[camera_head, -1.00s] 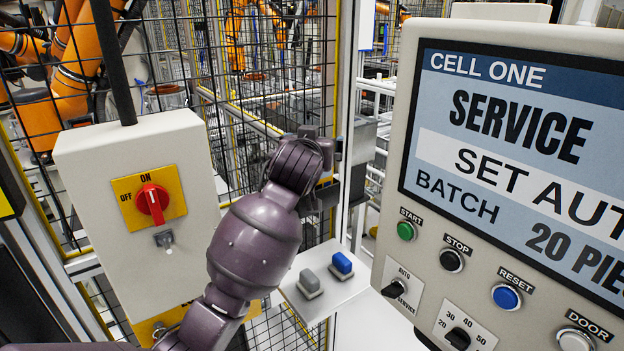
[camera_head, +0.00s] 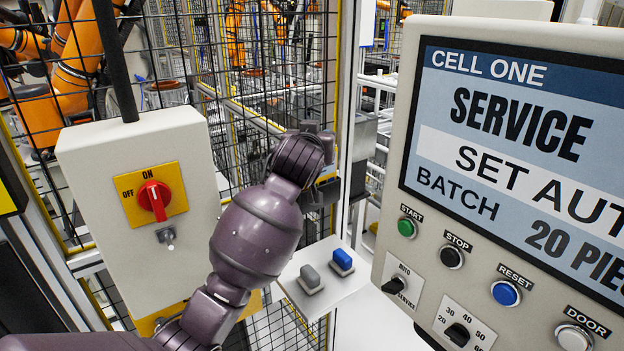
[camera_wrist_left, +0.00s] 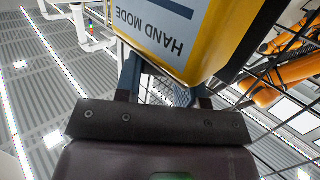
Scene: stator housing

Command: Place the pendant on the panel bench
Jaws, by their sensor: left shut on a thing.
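The pendant (camera_wrist_left: 190,35) shows in the left wrist view as a yellow-edged device with a screen reading HAND MODE, upside down in that picture. My left gripper (camera_wrist_left: 165,88) is shut on it, with a dark finger on each side of its near end. In the head view my left arm reaches up from the lower left towards the mesh fence, and its wrist hides the gripper and most of the pendant. A small white shelf (camera_head: 340,291) carries a grey block and a blue block; I cannot tell whether it is the panel bench. My right gripper is not in view.
A control panel (camera_head: 388,215) with a large screen and several buttons fills the right. A beige switch box (camera_head: 90,170) with a red rotary knob stands left of my arm. Wire mesh fencing (camera_head: 215,60) is behind, with orange robot arms (camera_head: 85,60) beyond it.

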